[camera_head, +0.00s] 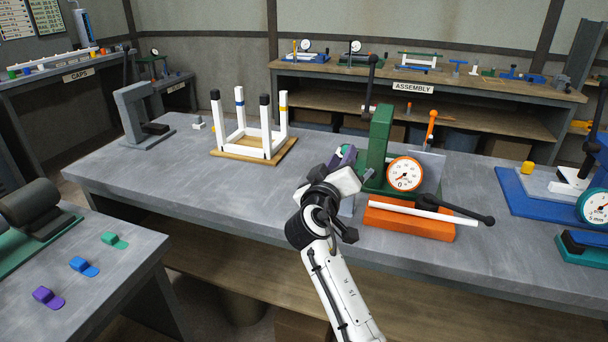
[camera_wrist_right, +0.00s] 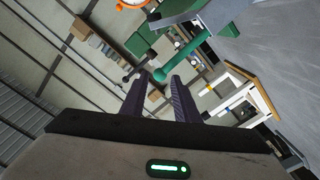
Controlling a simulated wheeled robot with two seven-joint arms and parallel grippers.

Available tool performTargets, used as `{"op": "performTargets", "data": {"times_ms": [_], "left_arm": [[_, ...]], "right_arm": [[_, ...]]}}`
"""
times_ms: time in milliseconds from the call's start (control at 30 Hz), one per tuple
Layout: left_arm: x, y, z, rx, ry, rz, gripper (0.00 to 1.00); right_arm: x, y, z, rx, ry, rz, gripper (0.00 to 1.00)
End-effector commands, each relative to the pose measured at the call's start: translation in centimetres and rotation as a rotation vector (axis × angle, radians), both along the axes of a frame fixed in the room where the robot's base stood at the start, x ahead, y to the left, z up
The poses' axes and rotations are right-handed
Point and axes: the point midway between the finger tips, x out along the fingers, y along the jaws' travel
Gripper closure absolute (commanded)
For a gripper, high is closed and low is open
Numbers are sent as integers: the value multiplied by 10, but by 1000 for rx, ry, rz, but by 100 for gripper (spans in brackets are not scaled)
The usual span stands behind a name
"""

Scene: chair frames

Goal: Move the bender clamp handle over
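The bender (camera_head: 377,150) has a green upright, an orange base (camera_head: 410,222) and a white dial (camera_head: 404,174) whose needle is near 0. A green handle with a rounded end (camera_head: 343,150) sticks out on its left side; it shows larger in the right wrist view (camera_wrist_right: 181,58). My right gripper (camera_head: 346,160) is at this handle, its purple fingers partly hidden by its own body. In the right wrist view the fingers (camera_wrist_right: 158,84) are apart, with the handle's end just beyond or between their tips; contact cannot be told. My left gripper is not in view.
A white chair frame (camera_head: 250,140) stands left on a wooden board. Blue equipment (camera_head: 540,195) is at right.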

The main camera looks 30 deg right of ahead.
Motion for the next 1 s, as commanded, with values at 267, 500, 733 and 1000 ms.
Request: {"op": "performTargets", "data": {"times_ms": [267, 500, 733, 1000], "left_arm": [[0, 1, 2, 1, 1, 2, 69], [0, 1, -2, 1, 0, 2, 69], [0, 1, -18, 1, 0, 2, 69], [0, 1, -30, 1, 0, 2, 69]], "right_arm": [[17, -20, 0, 0, 0, 1, 87], [18, -19, -2, 0, 1, -2, 90], [30, -8, -7, 2, 2, 2, 92], [41, 3, -10, 5, 6, 2, 93]]}}
